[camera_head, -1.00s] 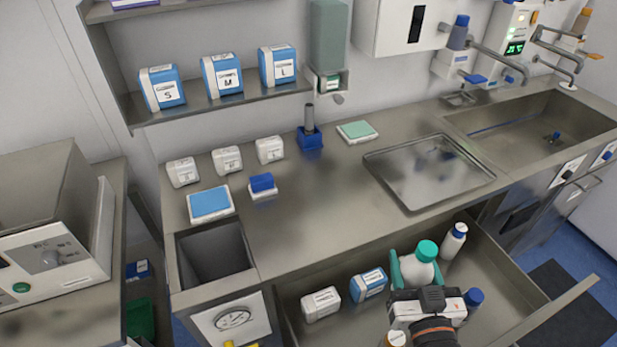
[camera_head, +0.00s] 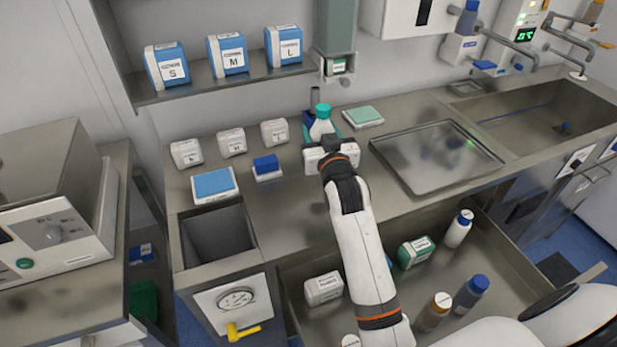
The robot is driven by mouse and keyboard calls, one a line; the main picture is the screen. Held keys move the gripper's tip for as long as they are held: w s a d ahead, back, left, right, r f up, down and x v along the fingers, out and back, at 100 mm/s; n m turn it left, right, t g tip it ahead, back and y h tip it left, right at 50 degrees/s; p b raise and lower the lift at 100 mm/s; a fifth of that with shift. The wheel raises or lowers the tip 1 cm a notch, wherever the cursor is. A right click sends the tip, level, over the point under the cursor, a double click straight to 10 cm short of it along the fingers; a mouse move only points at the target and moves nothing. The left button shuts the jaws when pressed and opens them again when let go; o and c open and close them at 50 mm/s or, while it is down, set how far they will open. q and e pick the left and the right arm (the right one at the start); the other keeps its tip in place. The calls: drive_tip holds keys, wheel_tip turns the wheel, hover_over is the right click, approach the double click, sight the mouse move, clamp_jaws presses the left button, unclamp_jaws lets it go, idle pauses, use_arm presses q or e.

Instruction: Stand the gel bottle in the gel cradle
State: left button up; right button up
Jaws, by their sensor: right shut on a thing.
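The gel bottle (camera_head: 321,127), white with a teal cap, is upright in my right gripper (camera_head: 330,146), which is shut on it. The gripper and bottle are over the back of the counter. A blue holder with a grey post (camera_head: 311,112), which looks like the gel cradle, is directly behind the bottle and mostly hidden by it. I cannot tell whether the bottle touches the holder or the counter. My left gripper is not in view.
A green pad (camera_head: 362,116) and a metal tray (camera_head: 437,158) lie to the right. White boxes (camera_head: 231,142) and a blue block (camera_head: 266,166) stand to the left. A dispenser (camera_head: 335,42) hangs above. The open drawer (camera_head: 500,283) holds several bottles and boxes.

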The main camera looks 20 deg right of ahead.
wheel_tip(320, 180, down, 8)
drive_tip(key=shift+f, duration=0.15)
idle(0.4)
drive_tip(key=o, duration=1.1)
drive_tip(key=shift+f, duration=0.15)
drive_tip(key=shift+o, duration=0.2)
drive_tip(key=shift+r, duration=0.2)
